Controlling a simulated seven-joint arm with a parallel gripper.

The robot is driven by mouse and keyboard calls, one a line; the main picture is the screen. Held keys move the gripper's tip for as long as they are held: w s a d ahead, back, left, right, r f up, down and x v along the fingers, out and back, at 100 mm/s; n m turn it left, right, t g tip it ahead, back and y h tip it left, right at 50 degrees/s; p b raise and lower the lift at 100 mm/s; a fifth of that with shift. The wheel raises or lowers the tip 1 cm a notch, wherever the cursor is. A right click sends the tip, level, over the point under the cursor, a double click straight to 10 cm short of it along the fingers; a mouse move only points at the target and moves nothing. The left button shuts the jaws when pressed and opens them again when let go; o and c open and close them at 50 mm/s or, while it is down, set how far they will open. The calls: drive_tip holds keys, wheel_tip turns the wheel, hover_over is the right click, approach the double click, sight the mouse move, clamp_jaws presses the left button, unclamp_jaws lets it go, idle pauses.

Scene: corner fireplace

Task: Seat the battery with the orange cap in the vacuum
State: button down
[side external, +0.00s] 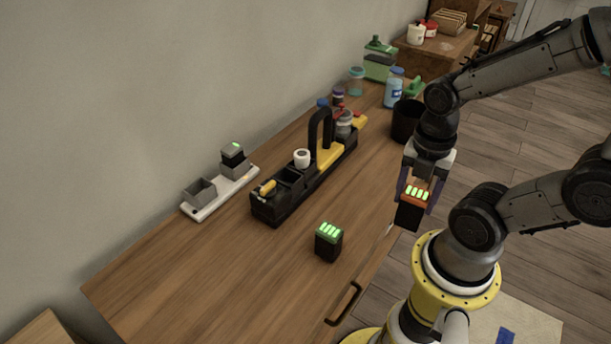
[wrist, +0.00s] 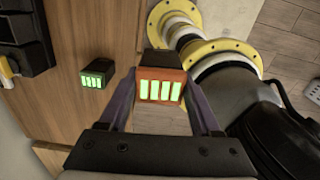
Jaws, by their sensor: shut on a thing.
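The battery with the orange cap (side external: 411,214) has a black body and several lit green bars on its cap. My gripper (side external: 416,199) is shut on it, one finger on each side, and holds it upright in the air by the table's right edge. In the wrist view the orange cap (wrist: 161,86) sits between the fingers (wrist: 160,96), with the bars facing the camera. A second black battery (side external: 328,242) with a dark cap and green bars stands on the table; it also shows in the wrist view (wrist: 95,75). I cannot clearly identify a vacuum.
A black caddy (side external: 268,208) with a tall handle and assorted items stands mid-table. Behind it is a white two-bay base (side external: 207,210), its left bay empty and its right bay filled. Bottles and a dark bin (side external: 405,122) stand farther back. The table's front left is clear.

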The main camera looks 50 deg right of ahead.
drive_tip(key=w+d+r+m, duration=0.2)
drive_tip(key=w+m, duration=0.6)
drive_tip(key=w, duration=0.9)
drive_tip(key=w+d+r+m, duration=0.2)
drive_tip(key=w+m, duration=0.5)
drive_tip(key=w, duration=0.9)
drive_tip(key=s+a+n, duration=0.3)
drive_tip(key=s+n, duration=0.4)
drive_tip(key=s+a+n, duration=0.2)
drive_tip(key=s+n, duration=0.5)
drive_tip(key=s, duration=0.1)
drive_tip(key=shift+w+d+f, duration=0.2)
drive_tip(key=shift+w+f, duration=1.95)
drive_tip(key=shift+w, duration=0.2)
drive_tip(key=shift+w+d+f, duration=0.15)
drive_tip(key=shift+w+f, duration=1.95)
drive_tip(key=shift+w, duration=0.2)
drive_tip(key=shift+w+d+f, duration=0.2)
drive_tip(key=shift+w+f, duration=1.95)
drive_tip(key=shift+w, duration=0.2)
